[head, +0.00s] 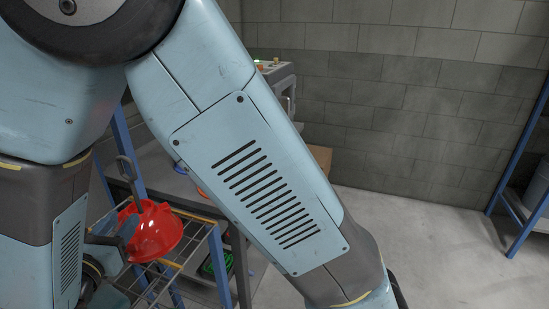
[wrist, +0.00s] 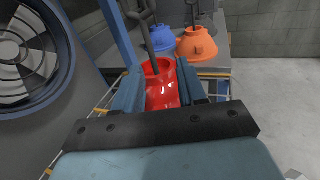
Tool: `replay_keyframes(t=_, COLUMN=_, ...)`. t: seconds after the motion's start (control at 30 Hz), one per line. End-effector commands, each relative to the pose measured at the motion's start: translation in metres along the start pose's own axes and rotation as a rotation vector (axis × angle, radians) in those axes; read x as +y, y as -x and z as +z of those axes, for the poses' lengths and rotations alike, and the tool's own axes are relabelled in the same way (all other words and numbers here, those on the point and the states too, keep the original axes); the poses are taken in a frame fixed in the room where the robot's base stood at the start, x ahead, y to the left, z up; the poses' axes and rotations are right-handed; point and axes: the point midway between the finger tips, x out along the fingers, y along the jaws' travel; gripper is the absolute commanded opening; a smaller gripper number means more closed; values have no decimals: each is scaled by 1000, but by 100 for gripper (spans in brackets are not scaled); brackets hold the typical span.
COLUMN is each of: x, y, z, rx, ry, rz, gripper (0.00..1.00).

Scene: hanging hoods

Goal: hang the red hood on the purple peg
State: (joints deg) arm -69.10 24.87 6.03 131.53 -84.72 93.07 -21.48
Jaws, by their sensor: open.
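The red hood (head: 157,236) is at the lower left of the head view, over a wire rack, with a grey stem and eyelet (head: 128,170) rising from it. In the wrist view the red hood (wrist: 163,92) and its grey stem show between the two fingers of my gripper (wrist: 159,78). The fingers are open, one on each side of it. I cannot tell whether they touch it. The purple peg is not visible in either view.
A blue hood (wrist: 164,38) and an orange hood (wrist: 196,46) sit on a grey surface beyond my gripper. A large fan (wrist: 28,55) is at the left. The wire rack (head: 190,250) has blue posts. Open floor (head: 425,235) lies to the right.

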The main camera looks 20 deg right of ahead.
Motion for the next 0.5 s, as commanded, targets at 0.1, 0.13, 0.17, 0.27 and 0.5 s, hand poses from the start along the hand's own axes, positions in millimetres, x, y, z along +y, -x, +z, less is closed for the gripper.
replay_keyframes(t=0.1, x=-34, y=-34, z=20, rx=60, ry=-84, rz=-138, gripper=41)
replay_keyframes(t=0.13, x=-45, y=-44, z=25, rx=79, ry=-112, rz=-182, gripper=41)
replay_keyframes(t=0.17, x=-57, y=-52, z=29, rx=100, ry=-143, rz=-226, gripper=41)
replay_keyframes(t=0.27, x=-97, y=-77, z=43, rx=166, ry=-251, rz=-373, gripper=41)
replay_keyframes(t=0.5, x=-190, y=-108, z=66, rx=304, ry=-553, rz=-704, gripper=41)
